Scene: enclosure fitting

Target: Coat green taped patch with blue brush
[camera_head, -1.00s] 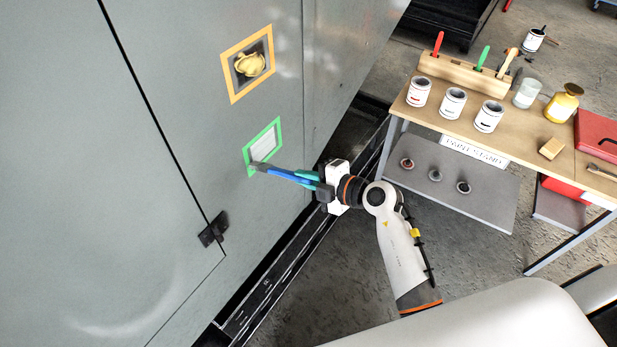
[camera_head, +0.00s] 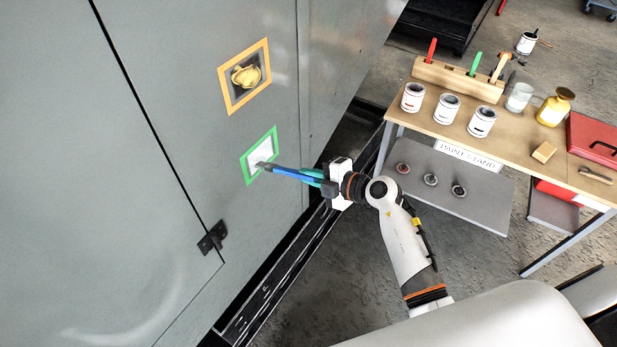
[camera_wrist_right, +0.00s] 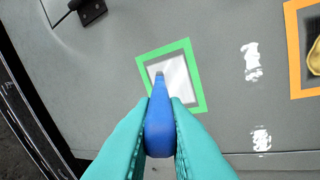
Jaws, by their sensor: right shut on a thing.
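The green taped patch (camera_head: 248,165) is a square of green tape on the grey enclosure wall, and its inside looks white. It also shows in the right wrist view (camera_wrist_right: 199,92). My right gripper (camera_head: 318,179) is shut on the blue brush (camera_head: 291,174), whose handle lies between the teal fingers in the right wrist view (camera_wrist_right: 159,128). My left gripper is not in view.
An orange taped square (camera_head: 224,92) with a yellow knob (camera_head: 246,76) is above. White smears (camera_wrist_right: 251,61) mark the wall in the wrist view. The paint stand (camera_head: 400,119) with several cans and a brush rack (camera_head: 456,81) stands at right.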

